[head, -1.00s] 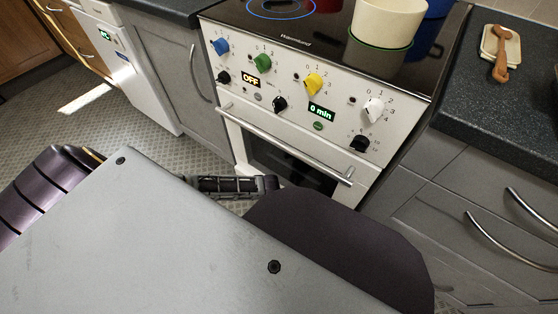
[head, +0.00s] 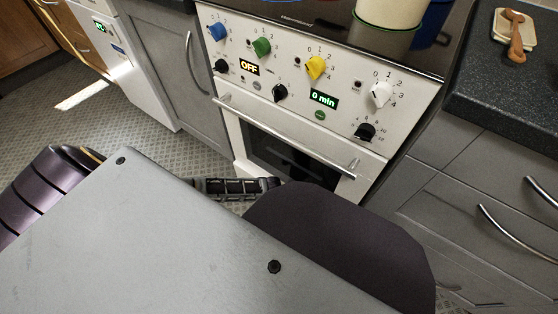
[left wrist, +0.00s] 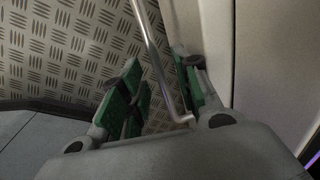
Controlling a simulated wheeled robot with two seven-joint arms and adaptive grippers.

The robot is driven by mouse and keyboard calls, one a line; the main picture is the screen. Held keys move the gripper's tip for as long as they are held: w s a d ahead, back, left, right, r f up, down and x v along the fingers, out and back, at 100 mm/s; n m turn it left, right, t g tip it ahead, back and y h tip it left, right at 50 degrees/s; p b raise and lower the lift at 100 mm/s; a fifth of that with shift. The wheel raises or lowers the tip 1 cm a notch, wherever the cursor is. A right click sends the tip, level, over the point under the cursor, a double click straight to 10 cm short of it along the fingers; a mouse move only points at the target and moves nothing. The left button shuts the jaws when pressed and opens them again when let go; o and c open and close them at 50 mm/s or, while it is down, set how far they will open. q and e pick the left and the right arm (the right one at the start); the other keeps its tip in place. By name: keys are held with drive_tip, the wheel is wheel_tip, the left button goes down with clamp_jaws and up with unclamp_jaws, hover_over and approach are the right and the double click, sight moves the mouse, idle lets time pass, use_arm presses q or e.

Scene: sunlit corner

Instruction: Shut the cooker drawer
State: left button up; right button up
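The white cooker (head: 290,85) stands ahead in the head view, with coloured knobs, two small displays and an oven door with a long metal handle (head: 285,130). Its lower part, where a drawer would be, is hidden behind my own body. In the left wrist view my left gripper (left wrist: 160,80) has its green-padded fingers apart. A bent metal bar (left wrist: 152,50) passes between them, close to the right finger. A pale upright panel (left wrist: 275,70) stands just right of the fingers. I cannot tell whether bar and panel belong to the drawer. My right gripper is not in view.
Grey drawers (head: 465,215) with curved handles stand right of the cooker, and a grey cupboard (head: 180,75) stands left. A pot (head: 390,12) is on the hob. Patterned floor (head: 120,125) is clear at the left.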

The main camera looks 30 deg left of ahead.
use_arm(q)
drive_tip(key=shift+f, duration=0.1)
idle(0.3)
clamp_jaws()
